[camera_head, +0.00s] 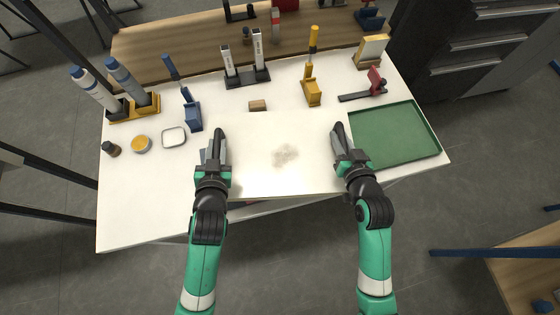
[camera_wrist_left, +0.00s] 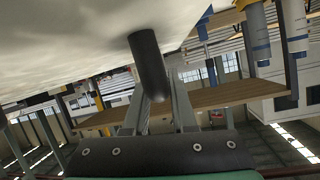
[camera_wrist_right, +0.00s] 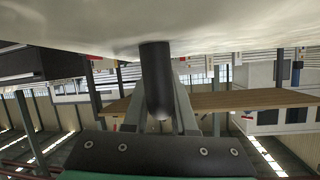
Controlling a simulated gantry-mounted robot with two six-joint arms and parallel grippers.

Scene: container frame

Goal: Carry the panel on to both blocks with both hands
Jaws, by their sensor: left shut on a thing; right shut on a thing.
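The panel (camera_head: 285,180) is a flat, pale sheet with a greyish smudge, between my two grippers in the head view. Its pale colour nearly blends with the table, so its far edge is hard to see. My left gripper (camera_head: 217,145) is shut at its left side and my right gripper (camera_head: 345,148) at its right side. In each wrist view a dark cylinder, on the left (camera_wrist_left: 148,62) and on the right (camera_wrist_right: 156,80), sits between the fingers against a pale surface. One small brown block (camera_head: 257,105) shows just beyond the panel; a second block is not visible.
A green tray (camera_head: 395,135) lies right of my right gripper. A blue tool stand (camera_head: 193,115), a white dish (camera_head: 174,137) and a yellow-topped jar (camera_head: 141,144) are at left. A black holder (camera_head: 247,76) and a yellow stand (camera_head: 312,92) stand behind. The front left table is clear.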

